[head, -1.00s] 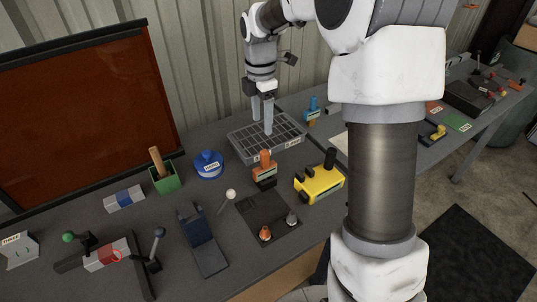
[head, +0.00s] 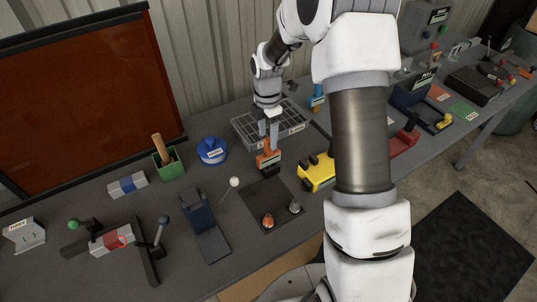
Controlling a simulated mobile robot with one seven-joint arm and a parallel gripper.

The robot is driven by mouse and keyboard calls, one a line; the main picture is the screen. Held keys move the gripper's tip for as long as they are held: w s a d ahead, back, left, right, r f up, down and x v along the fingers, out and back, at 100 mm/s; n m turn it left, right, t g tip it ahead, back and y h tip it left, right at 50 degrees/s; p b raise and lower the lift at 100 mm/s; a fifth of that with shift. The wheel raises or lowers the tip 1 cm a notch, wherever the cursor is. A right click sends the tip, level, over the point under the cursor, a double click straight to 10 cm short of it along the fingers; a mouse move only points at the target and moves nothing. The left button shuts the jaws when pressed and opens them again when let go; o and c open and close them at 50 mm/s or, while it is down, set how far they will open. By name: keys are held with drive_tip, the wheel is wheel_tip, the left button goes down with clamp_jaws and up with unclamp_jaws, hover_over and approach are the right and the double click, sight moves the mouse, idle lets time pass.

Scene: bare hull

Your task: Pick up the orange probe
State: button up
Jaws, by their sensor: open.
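The orange probe (head: 268,158) stands upright in a dark base on the grey bench, in front of the wire-grid tray, with a pale label on its front. My gripper (head: 269,140) is open and points down right over the probe. Its two fingertips are at the probe's top. I cannot tell whether they touch it or how far they reach down its sides.
The grid tray (head: 248,129) stands behind, and a blue probe-like tool (head: 317,101) to its right. A yellow block (head: 317,176) is close on the right. A blue round container (head: 211,151) is left.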

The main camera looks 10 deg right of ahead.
sight(268, 148)
drive_tip(key=shift+s+f+p, duration=0.15)
drive_tip(key=shift+f+p, duration=0.4)
drive_tip(key=shift+f, duration=2.15)
drive_tip(key=shift+c, duration=0.3)
clamp_jaws()
